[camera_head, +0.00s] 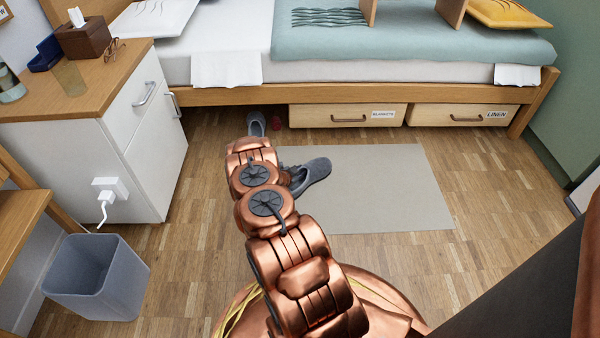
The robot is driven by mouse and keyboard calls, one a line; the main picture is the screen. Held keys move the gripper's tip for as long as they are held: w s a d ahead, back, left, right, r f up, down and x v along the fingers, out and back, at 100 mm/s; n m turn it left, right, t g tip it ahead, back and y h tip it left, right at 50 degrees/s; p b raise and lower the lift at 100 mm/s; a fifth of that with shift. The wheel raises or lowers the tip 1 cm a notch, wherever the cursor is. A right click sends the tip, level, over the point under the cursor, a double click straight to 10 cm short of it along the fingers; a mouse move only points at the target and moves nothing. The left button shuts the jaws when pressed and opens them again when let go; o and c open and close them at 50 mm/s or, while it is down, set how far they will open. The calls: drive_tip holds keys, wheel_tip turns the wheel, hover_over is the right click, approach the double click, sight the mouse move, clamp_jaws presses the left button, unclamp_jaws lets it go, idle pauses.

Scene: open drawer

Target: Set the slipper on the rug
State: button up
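A second grey slipper (256,124) stands on the floor at the bed's lower edge, just beyond the end of my arm. My copper arm reaches forward over the floor and covers the rug's left side.
A small red object (277,121) lies under the bed beside the far slipper. Bed drawers (345,115) face the rug. A white cabinet (150,130) and a grey bin (97,278) stand at left. The rug's right part and the floor around it are clear.

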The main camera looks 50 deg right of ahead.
drive_tip(key=o, duration=0.5)
drive_tip(key=shift+r, duration=0.1)
